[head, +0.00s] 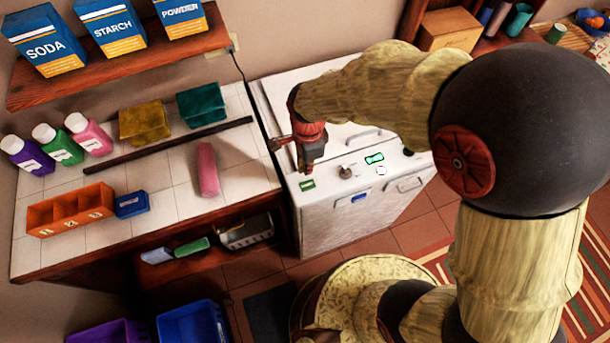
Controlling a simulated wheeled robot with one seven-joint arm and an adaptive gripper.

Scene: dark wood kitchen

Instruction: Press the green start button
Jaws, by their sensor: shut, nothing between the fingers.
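A white top-loading machine (325,217) stands right of the tiled counter. A small green rectangular button (307,185) with a pale marking sits at the left end of its front top edge. My gripper (307,168) points down just above and behind this button in the picture, its fingers together and empty. A small gap shows between the fingertips and the button; I cannot tell the exact height. A green-lit panel (374,158) sits farther right on the same edge, past a grey knob (346,172).
A round white dial (381,170) lies by the lit panel. The counter (240,180) at left holds bottles, sponges, a pink roll (207,170) and an orange tray (70,211). A dark bar (165,146) lies across it. A shelf (120,55) with boxes hangs above.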

